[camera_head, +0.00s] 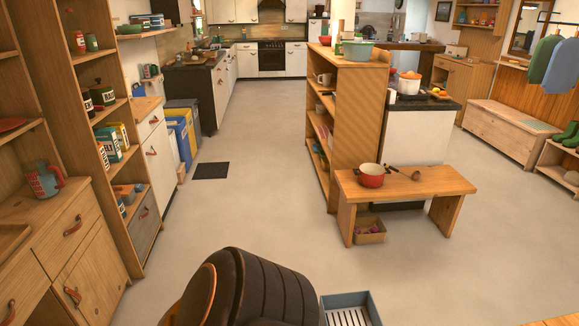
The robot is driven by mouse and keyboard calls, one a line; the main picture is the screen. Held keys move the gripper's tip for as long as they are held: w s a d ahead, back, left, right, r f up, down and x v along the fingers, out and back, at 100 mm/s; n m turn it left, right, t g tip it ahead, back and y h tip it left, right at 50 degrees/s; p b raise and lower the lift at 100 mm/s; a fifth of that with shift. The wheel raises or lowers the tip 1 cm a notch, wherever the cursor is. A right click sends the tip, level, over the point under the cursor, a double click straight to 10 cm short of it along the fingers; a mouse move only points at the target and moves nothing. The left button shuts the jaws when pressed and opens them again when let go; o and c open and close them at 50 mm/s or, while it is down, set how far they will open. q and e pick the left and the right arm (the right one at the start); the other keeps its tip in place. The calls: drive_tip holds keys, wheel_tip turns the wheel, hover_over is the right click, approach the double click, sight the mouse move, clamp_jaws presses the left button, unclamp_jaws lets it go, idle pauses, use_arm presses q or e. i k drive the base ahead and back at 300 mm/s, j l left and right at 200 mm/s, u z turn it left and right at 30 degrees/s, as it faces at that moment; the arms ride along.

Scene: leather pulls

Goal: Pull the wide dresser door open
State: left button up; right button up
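The wooden dresser (40,205) stands at the left edge, with leather pulls on its front. A closed lower door (98,283) has a leather pull (72,297) near its left edge. A shut drawer (68,232) with its own pull (72,226) is above it. Another closed front (30,308) with a pull (12,312) is partly cut off at the lower left corner. I cannot tell for sure which front is the wide door. Neither of my grippers is in view, and no gripper touches the dresser.
A tall shelf unit (88,75) adjoins the dresser. A bench (405,184) with a red pot (371,176) stands right of centre. A blue-grey box (350,310) is low in front.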

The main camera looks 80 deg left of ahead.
sight(89, 287)
drive_tip(key=u, duration=4.05)
drive_tip(key=i+l+u, duration=0.15)
drive_tip(key=i, duration=0.4)
drive_tip(key=i+l+u, duration=0.1)
drive_tip(key=i+l, duration=0.3)
drive_tip(key=i+l+u, duration=0.15)
drive_tip(key=i+l, duration=0.2)
drive_tip(key=i, duration=0.25)
